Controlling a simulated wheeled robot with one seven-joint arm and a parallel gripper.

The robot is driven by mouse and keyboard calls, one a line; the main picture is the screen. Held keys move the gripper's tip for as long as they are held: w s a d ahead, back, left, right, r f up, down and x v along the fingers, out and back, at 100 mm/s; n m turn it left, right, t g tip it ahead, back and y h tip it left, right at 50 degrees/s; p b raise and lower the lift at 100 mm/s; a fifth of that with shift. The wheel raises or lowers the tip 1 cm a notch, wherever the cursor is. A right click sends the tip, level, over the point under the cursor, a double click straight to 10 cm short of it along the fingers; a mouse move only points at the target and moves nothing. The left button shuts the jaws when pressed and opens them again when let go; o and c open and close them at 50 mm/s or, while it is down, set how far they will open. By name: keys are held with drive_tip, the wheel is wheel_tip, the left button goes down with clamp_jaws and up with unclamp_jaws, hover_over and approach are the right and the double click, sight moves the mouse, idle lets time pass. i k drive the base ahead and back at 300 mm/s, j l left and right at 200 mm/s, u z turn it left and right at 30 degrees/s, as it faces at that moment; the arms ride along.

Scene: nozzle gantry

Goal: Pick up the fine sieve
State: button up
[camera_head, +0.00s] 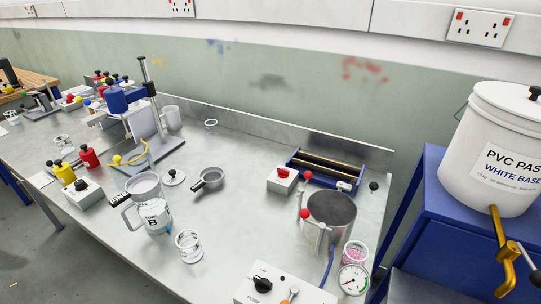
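A small round grey pan-like vessel (211,177) with a short handle toward the lower left lies on the metal bench, left of centre in the head view. My gripper is not in view.
A white jug marked B (152,207) and a glass beaker (189,245) stand in front. A knobbed lid (174,178) lies to the left. A metal pot (332,212) and red-button box (283,181) stand to the right. The bench (245,225) is clear between.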

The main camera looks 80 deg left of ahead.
sight(117, 201)
drive_tip(key=u, duration=3.25)
drive_tip(key=i+j+z, duration=0.3)
drive_tip(key=i+j, duration=0.3)
